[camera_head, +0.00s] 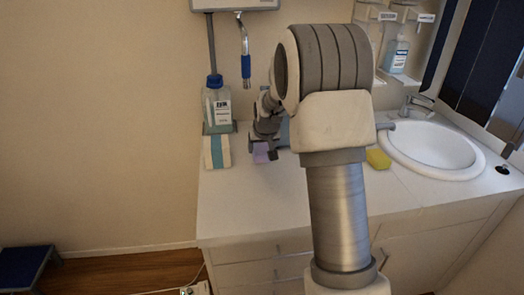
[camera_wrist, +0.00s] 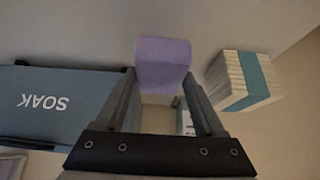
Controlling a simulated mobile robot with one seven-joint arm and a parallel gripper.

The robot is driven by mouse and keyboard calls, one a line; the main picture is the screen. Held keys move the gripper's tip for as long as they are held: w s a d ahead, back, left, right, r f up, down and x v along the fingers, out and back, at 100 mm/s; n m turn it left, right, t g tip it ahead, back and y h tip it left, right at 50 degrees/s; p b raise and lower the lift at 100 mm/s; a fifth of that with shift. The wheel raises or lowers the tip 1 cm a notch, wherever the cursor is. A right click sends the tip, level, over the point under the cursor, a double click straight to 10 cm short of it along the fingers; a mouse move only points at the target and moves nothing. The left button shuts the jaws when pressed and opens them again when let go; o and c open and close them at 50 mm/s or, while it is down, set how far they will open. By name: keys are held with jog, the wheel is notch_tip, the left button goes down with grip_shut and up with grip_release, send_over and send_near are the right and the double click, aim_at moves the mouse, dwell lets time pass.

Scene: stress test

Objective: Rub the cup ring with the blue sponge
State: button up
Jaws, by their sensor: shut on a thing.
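My gripper (camera_wrist: 160,76) is shut on a lavender sponge-like block (camera_wrist: 163,58), which sits between the two fingertips in the wrist view. The block looks more purple than blue. In the head view the lavender block (camera_head: 261,155) shows under my gripper (camera_head: 266,150), low over the left part of the white counter (camera_head: 250,205). I cannot tell whether it touches the counter. No other blue sponge is visible. No cup ring can be made out; my arm hides part of the counter.
A blue-grey bin marked SOAK (camera_wrist: 50,103) stands beside my gripper. A white stack with a teal band (camera_head: 216,152) and a labelled bottle (camera_head: 217,105) are at the left. A yellow sponge (camera_head: 378,159) lies near the sink (camera_head: 432,148). The front counter is clear.

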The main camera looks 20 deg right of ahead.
jog(key=shift+r+p, duration=0.85)
jog(key=shift+r, duration=0.95)
